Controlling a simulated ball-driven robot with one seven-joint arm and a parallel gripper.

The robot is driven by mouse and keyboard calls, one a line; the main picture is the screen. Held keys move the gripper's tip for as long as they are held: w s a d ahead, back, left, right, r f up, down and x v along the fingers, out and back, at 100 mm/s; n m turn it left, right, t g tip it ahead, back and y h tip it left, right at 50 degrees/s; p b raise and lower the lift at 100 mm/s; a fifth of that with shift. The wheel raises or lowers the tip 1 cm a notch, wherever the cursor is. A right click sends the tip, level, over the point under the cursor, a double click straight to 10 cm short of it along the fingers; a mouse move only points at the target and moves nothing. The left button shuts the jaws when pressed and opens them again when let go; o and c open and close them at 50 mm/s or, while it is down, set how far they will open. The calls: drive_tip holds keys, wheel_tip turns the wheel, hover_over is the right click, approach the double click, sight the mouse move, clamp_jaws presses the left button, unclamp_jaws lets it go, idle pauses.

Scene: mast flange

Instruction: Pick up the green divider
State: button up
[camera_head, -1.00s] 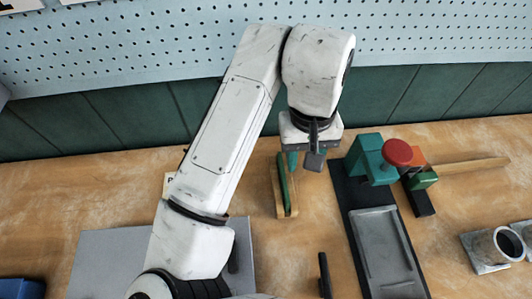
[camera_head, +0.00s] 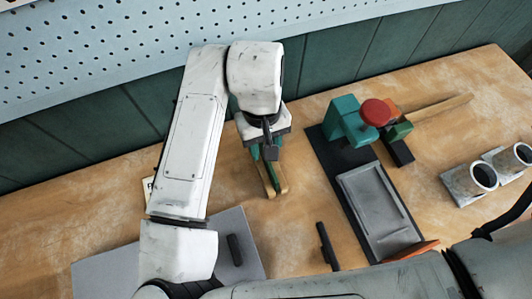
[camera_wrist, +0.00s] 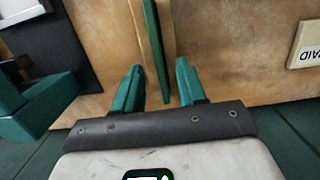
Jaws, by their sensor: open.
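The green divider (camera_head: 271,176) is a thin upright plate in a slotted wooden holder (camera_head: 283,184) on the bench. In the wrist view the divider (camera_wrist: 156,48) runs up the picture between the wooden sides of the holder (camera_wrist: 168,22). My gripper (camera_wrist: 157,80) is open, with one teal finger to each side of the divider's near end; I cannot tell how deep the fingers reach. In the head view my gripper (camera_head: 263,153) is over the far end of the holder, and the wrist partly hides it and the divider.
A black base with a grey tray (camera_head: 378,212) and a teal block with a red knob (camera_head: 376,112) stands to the right. Grey cups (camera_head: 484,175) are farther right. A pegboard wall (camera_head: 150,50) is behind.

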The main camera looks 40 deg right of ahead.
sight(269, 166)
drive_tip(key=shift+s+f, duration=0.2)
drive_tip(key=shift+f, duration=1.2)
clamp_jaws()
